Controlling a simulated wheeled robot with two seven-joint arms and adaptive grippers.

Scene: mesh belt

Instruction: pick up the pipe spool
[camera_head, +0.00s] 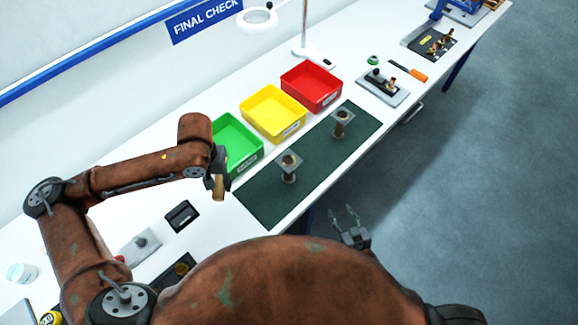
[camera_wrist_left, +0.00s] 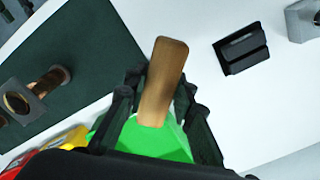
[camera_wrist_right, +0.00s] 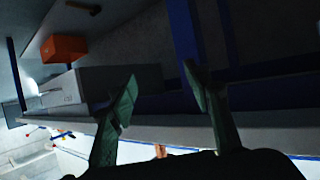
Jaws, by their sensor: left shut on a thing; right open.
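Two pipe spools stand on the dark green mat (camera_head: 262,200), each a brownish pipe with a square grey flange on top. The nearer spool (camera_head: 289,163) is left of the farther spool (camera_head: 342,118). My left gripper (camera_head: 217,183) is above the table, left of the mat, shut on a brown bar (camera_head: 218,190). The bar (camera_wrist_left: 163,80) sticks out between the fingers in the left wrist view, where a spool (camera_wrist_left: 22,100) also shows apart from it at the left. My right gripper (camera_head: 345,218) is open and empty, off the table's front edge.
Green (camera_head: 238,143), yellow (camera_head: 275,112) and red (camera_head: 312,86) bins line the mat's back. A black box (camera_head: 182,215) lies left of the mat. An orange-handled screwdriver (camera_head: 412,73) and a grey fixture (camera_head: 382,86) lie at the right. The mat is otherwise clear.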

